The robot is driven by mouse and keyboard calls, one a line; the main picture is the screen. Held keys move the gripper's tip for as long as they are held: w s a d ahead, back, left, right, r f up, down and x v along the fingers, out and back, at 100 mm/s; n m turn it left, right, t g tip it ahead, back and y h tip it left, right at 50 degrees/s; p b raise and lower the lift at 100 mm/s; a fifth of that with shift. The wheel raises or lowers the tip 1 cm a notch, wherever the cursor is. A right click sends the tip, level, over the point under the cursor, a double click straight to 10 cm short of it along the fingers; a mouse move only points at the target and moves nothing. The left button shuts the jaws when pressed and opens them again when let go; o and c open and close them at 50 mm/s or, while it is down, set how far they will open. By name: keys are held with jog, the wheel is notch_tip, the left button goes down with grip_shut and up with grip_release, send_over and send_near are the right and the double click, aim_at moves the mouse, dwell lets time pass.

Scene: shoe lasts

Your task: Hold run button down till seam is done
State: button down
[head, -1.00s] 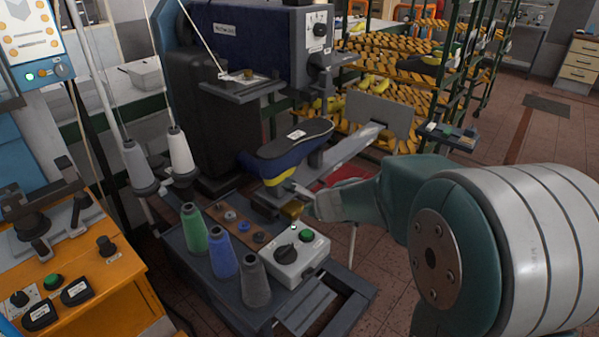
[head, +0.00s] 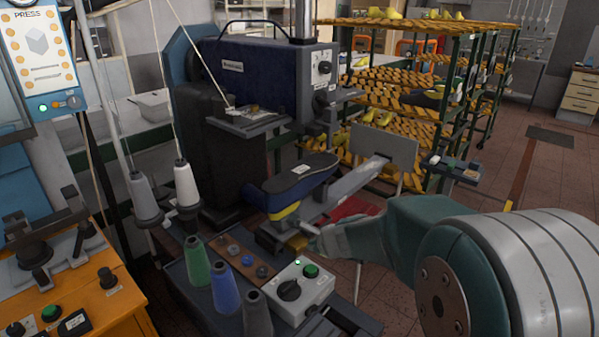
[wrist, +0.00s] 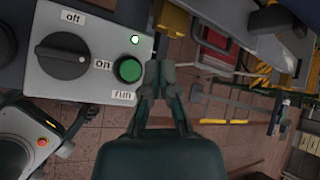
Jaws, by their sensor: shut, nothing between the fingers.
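The grey control box (head: 318,291) stands at the front of the stitching machine. The wrist view shows its black knob (wrist: 62,55) between the "off" and "on" labels and the green run button (wrist: 128,69) above the word "run". A small pale lamp (wrist: 135,39) glows near the button. The button also shows in the head view (head: 310,271). My gripper (wrist: 161,68) is shut and empty, its tips just right of the button in the wrist view; I see no clear contact. A dark-soled blue shoe with a yellow part (head: 293,182) sits on the machine arm.
Green, blue and grey thread cones (head: 226,288) stand left of the box. The stitching machine (head: 262,75) rises behind. An orange bench (head: 95,290) is at left. Racks of yellow lasts (head: 395,100) stand behind.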

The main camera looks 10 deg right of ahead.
aim_at(313, 269)
jog(key=shift+r, duration=0.1)
dwell(0.7)
notch_tip(313, 269, up, 4)
jog(key=shift+f, duration=0.25)
dwell(0.3)
jog(key=shift+f, duration=4.4)
jog(key=shift+f, duration=0.15)
jog(key=shift+f, duration=0.2)
